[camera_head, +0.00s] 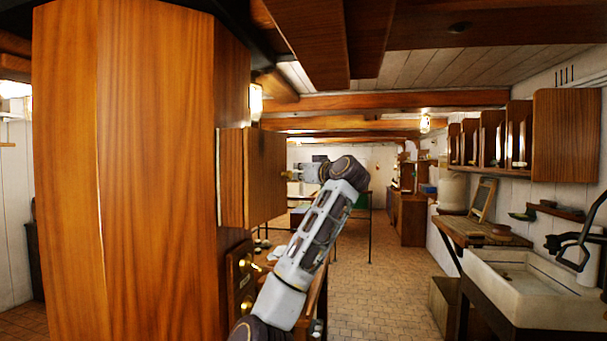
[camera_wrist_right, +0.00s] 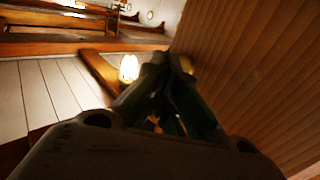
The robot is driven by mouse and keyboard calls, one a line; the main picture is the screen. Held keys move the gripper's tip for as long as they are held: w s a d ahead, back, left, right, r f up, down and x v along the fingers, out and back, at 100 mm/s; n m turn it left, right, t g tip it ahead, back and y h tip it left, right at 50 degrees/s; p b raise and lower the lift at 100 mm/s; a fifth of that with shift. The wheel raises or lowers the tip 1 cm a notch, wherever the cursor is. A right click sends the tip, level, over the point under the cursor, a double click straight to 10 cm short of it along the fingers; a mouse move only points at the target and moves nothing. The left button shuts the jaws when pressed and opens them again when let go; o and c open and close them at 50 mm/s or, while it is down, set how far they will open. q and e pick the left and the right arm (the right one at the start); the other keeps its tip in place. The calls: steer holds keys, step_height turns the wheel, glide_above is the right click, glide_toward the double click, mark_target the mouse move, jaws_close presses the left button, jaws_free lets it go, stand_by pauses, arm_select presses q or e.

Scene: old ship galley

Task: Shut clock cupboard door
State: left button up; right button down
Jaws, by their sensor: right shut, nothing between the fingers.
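The clock cupboard door (camera_head: 266,172) is a brown wooden panel standing open on the right side of the tall wooden cabinet (camera_head: 125,170). In the right wrist view a slatted wooden surface, seemingly the door (camera_wrist_right: 255,75), fills the right side. My right gripper (camera_head: 296,174) is by the door's right edge, close to a small brass knob (camera_head: 287,175). It is shut and empty, and its fingers (camera_wrist_right: 168,72) show close to the wood. I cannot tell whether they touch it. The clock is not visible. My left gripper is out of view.
Below the door, dark drawers (camera_head: 240,280) with brass knobs stand beside a wooden counter. A lit wall lamp (camera_head: 255,102) is above the door. A sink (camera_head: 540,285) and a wooden worktop (camera_head: 482,232) line the right wall. The tiled floor (camera_head: 375,290) between is clear.

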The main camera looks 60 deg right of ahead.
mark_target(290, 171)
steer(key=shift+w+d, duration=0.15)
steer(key=shift+w, duration=1.95)
